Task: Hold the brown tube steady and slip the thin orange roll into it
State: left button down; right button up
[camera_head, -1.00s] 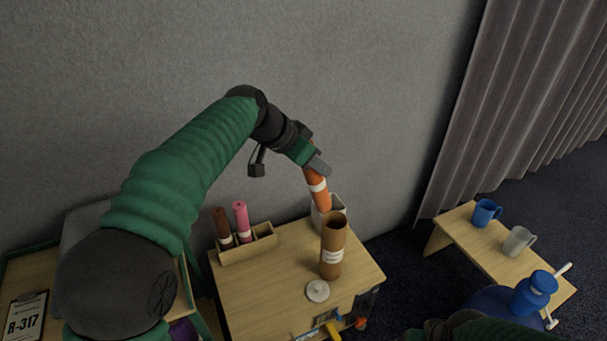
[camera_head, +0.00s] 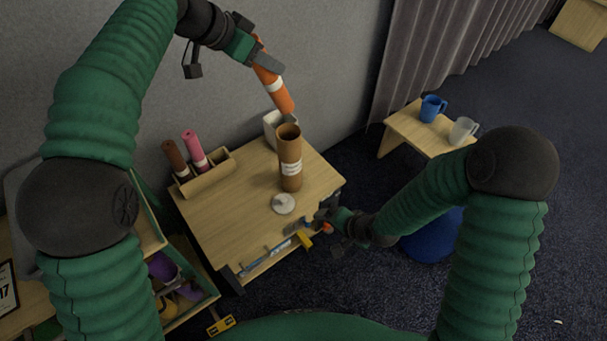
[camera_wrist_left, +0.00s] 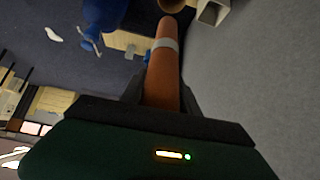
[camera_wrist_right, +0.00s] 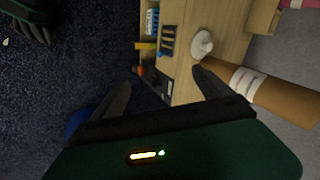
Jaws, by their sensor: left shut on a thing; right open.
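The brown tube (camera_head: 289,171) stands upright on the small wooden table, its open mouth up and a white label round it. It also shows in the right wrist view (camera_wrist_right: 285,98). My left gripper (camera_head: 262,66) is shut on the orange roll (camera_head: 280,97), which has a white band and hangs tilted above and behind the tube, apart from it. The roll fills the middle of the left wrist view (camera_wrist_left: 162,80). My right gripper (camera_head: 325,217) is open and empty, low at the table's front right edge, in front of the tube and not touching it.
A white square container (camera_head: 272,125) stands behind the tube. A white round lid (camera_head: 283,203) lies in front of it. A wooden rack (camera_head: 207,176) at the left holds a brown roll (camera_head: 175,157) and a pink roll (camera_head: 195,149). Mugs stand on a bench (camera_head: 402,128) at the right.

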pick_arm(q)
jog(key=shift+s+r, duration=0.1)
pick_arm(e)
jog(key=w+a+f+m+t+y, duration=0.1)
jog(key=w+a+m+t+y, duration=0.15)
jog(key=a+m, duration=0.4)
pick_arm(q)
jog(key=shift+d, duration=0.1)
pick_arm(e)
jog(key=m+t, duration=1)
jog(key=m, duration=0.8)
send_near(289, 147)
notch_tip(289, 147, down, 4)
jog(key=w, duration=0.3)
jog(key=shift+g, duration=0.35)
jog(key=x, duration=1.1)
jog(key=shift+d+f, duration=0.15)
jog(key=shift+f, duration=0.05)
jog(key=shift+c, duration=0.2)
